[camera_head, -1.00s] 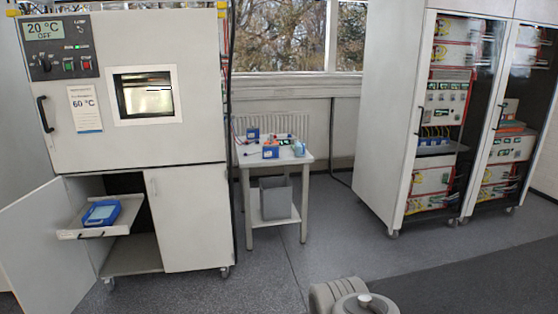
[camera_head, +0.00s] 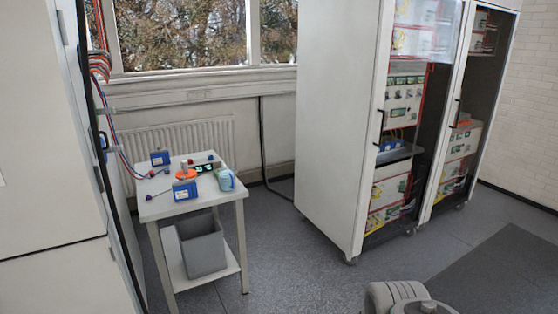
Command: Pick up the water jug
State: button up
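I cannot make out a clear water jug in the head view. A small light-blue and greenish object (camera_head: 225,180) stands at the right side of the small white table (camera_head: 208,206); it is too small to tell whether it is a jug. My gripper is not in view. A grey rounded part of my own arm shows at the bottom edge, right of the middle, well in front of the table.
Blue boxes (camera_head: 184,190), an orange item (camera_head: 183,174) and cables lie on the table; a grey bin (camera_head: 203,246) sits on its lower shelf. A white chamber (camera_head: 45,170) borders the left, a glass-doored cabinet (camera_head: 330,130) the right. The floor between is clear.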

aim_at(226, 173)
jog(key=u, duration=0.05)
jog(key=i, duration=1.95)
jog(key=u, duration=1.35)
jog(key=i, duration=1)
jog(key=u, duration=1.35)
jog(key=i, duration=0.35)
jog(key=u, duration=0.2)
